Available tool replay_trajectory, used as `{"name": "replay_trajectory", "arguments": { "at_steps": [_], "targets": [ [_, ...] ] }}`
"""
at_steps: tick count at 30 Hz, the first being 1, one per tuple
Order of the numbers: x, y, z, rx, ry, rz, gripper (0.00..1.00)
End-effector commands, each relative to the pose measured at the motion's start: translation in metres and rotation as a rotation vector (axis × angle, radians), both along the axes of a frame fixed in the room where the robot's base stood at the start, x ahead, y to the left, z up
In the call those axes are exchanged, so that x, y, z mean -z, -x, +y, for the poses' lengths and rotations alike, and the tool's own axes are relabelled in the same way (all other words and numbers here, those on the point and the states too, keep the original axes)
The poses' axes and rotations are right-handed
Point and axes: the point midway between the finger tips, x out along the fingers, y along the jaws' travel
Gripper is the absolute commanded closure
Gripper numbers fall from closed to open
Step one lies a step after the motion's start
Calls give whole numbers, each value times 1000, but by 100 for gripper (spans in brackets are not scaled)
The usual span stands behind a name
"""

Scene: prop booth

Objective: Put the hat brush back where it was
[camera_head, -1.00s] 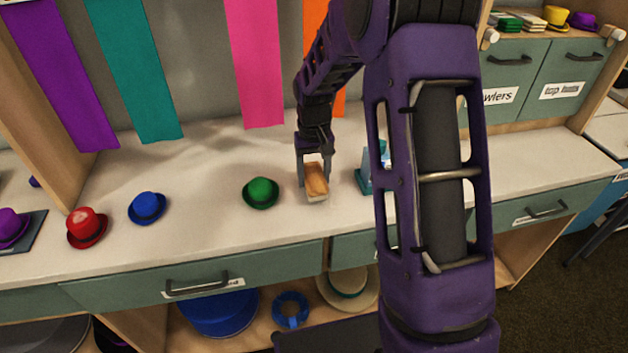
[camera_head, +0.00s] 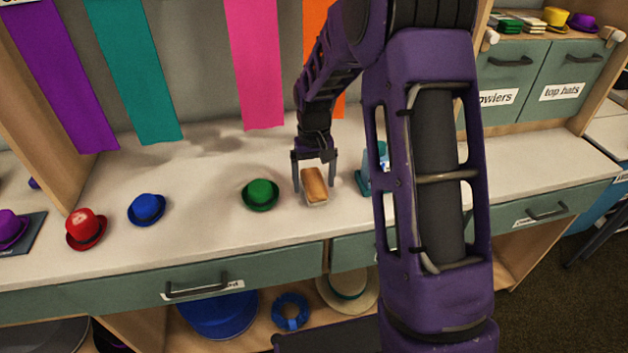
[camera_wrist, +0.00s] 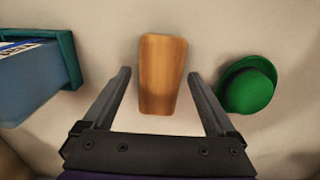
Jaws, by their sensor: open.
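The hat brush (camera_head: 314,186) has a wooden back and a pale underside, and lies on the white counter (camera_head: 225,225). In the wrist view the brush (camera_wrist: 162,75) shows its wooden back, ahead of and between the open fingers. My gripper (camera_head: 315,181) is open around the brush, with a gap on both sides. The wrist view also shows my gripper (camera_wrist: 162,85) with its fingers apart and nothing held. I cannot tell how far above the counter the fingertips are.
A green hat (camera_head: 261,195) sits left of the brush and a teal holder (camera_head: 364,182) stands to its right. A blue hat (camera_head: 147,209) and a red hat (camera_head: 86,229) are farther left. The counter behind the brush is clear.

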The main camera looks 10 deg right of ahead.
Motion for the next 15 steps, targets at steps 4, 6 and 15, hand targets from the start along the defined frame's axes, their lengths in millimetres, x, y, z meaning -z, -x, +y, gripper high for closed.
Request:
{"name": "replay_trajectory", "arguments": {
  "at_steps": [4, 6, 15],
  "targets": [
    [-27, -2, 0, 0, 0, -6, 8],
    [-42, -2, 0, 0, 0, -6, 8],
    [-101, -1, 0, 0, 0, -4, 8]
  ]
}}
